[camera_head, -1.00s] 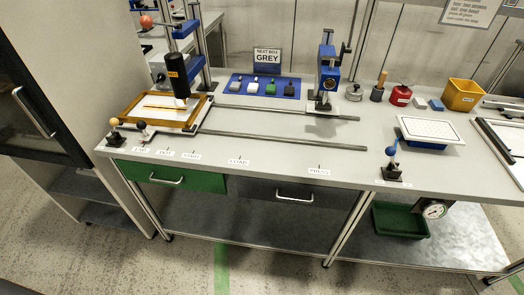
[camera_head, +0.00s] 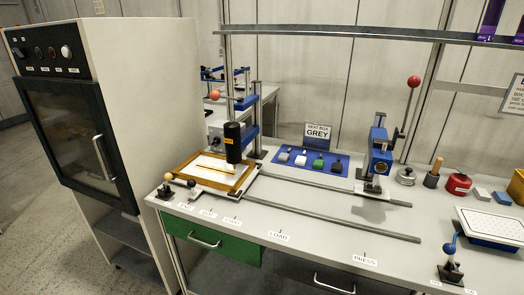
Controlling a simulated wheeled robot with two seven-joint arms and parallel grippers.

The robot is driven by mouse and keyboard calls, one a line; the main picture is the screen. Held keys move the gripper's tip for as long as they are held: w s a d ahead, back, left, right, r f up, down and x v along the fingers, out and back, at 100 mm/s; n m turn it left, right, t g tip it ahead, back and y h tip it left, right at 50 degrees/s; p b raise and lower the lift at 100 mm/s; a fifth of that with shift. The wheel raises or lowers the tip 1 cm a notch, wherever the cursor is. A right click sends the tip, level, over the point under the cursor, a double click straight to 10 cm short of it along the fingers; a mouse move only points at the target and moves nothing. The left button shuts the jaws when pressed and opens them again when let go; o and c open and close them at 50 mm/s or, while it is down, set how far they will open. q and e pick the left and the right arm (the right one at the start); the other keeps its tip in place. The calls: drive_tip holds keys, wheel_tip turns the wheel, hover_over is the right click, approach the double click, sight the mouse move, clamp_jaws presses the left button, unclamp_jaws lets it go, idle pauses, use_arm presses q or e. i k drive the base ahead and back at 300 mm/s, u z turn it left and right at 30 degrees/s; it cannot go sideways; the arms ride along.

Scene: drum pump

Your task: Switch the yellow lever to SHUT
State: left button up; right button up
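A small lever with a pale yellow ball knob (camera_head: 168,177) stands on a black base at the front left corner of the workbench. It looks close to upright; which position it is set to is too small to tell. Small white label plates (camera_head: 186,206) lie on the bench edge in front of it, and their words are too small to read surely. Neither of my grippers is in view.
A tall cabinet with a dark door (camera_head: 68,135) stands left of the bench. A blue lever (camera_head: 453,247) stands at the front right. A green drawer (camera_head: 205,238) is below the bench edge.

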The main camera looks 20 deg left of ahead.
sight(168, 176)
drive_tip(key=u, duration=1.45)
drive_tip(key=k, duration=0.65)
drive_tip(key=z, duration=0.85)
drive_tip(key=i, duration=1.25)
